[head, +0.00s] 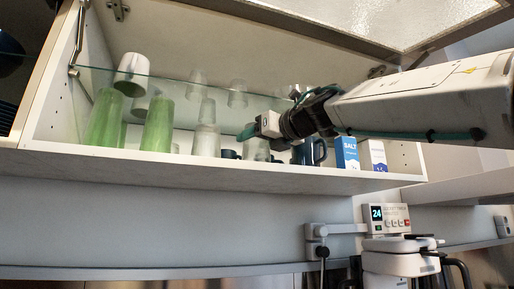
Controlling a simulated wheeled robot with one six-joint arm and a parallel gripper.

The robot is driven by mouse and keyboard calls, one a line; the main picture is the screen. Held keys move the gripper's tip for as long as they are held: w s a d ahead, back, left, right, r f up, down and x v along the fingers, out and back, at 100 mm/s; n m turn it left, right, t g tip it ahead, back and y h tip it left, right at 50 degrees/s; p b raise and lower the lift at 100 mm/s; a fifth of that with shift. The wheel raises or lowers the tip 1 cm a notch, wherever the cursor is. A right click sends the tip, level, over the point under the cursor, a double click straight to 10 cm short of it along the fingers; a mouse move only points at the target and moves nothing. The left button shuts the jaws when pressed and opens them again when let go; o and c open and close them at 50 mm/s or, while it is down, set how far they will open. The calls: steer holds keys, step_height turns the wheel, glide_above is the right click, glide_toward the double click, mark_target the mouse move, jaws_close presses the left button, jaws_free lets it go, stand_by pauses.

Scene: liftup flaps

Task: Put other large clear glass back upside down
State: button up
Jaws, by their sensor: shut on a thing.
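My gripper (247,132) reaches into the open wall cabinet from the right. It is shut on a large clear glass (257,150), which is near the cabinet floor. I cannot tell if the held glass touches the floor, or which end of it is up. Another large clear glass (206,141) stands on the cabinet floor to its left.
Green glasses (157,125) stand at the left. A white cup (132,74) and small clear glasses (237,95) are on the glass shelf (170,88) above. A dark mug (310,151) and a salt box (347,153) stand right of the held glass. The flap is raised.

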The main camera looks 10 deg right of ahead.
steer(key=shift+f, duration=1)
steer(key=shift+f, duration=0.1)
steer(key=o, duration=1.1)
steer(key=shift+s, duration=0.15)
steer(key=v, duration=1.2)
